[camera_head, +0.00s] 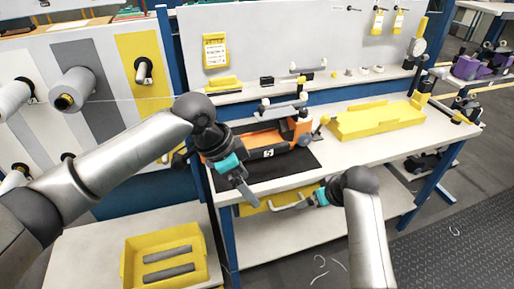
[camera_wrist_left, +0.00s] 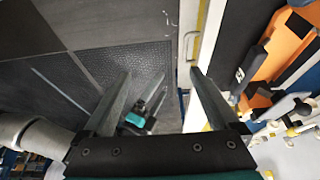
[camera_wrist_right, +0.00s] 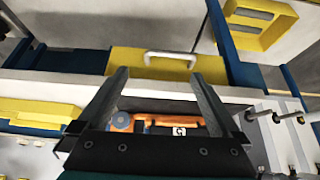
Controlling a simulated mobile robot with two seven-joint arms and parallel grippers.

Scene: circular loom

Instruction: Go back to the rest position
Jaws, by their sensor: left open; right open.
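My left gripper (camera_head: 246,190) is open and empty above the front edge of the workbench, in front of the orange and black loom machine (camera_head: 262,146). In the left wrist view its two fingers (camera_wrist_left: 162,95) stand apart with nothing between them. My right gripper (camera_head: 304,202) is in front of the bench, near the yellow drawer under the top. In the right wrist view its fingers (camera_wrist_right: 158,90) are apart and empty. The loom machine also shows in the left wrist view (camera_wrist_left: 278,55), and in the right wrist view (camera_wrist_right: 160,126) beyond the fingers.
The white workbench (camera_head: 385,145) holds a black mat and a yellow tray (camera_head: 375,121). The yellow drawer (camera_head: 280,202) with a white handle sits under its front edge. A yellow bin (camera_head: 130,262) with grey bars stands on a lower table at left.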

